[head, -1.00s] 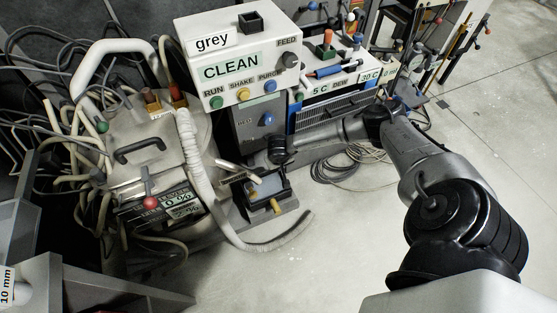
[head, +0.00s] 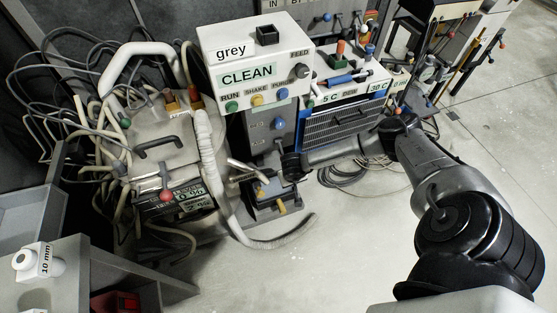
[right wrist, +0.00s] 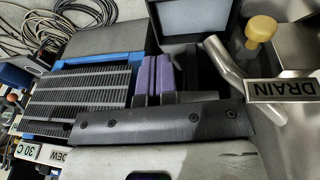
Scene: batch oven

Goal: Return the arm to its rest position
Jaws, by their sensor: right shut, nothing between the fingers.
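My right arm (head: 425,165) comes in from the right in the head view and reaches across to the front of the grey machine. Its wrist (head: 292,165) is beside the lower front panel, below the CLEAN box (head: 255,65). In the right wrist view my right gripper (right wrist: 160,78) shows purple finger pads close together, shut with nothing between them. A metal pipe and a DRAIN label (right wrist: 283,90) are to the right of the fingers there. My left gripper is in neither view.
A blue-framed grille (head: 345,125) stands behind the forearm. A yellow knob (right wrist: 261,29) is near the DRAIN pipe. A white hose (head: 210,165) and a cable tangle are on the left. A table (head: 65,270) with a 10 mm container (head: 33,262) is at lower left. Open floor (head: 365,250) lies in front.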

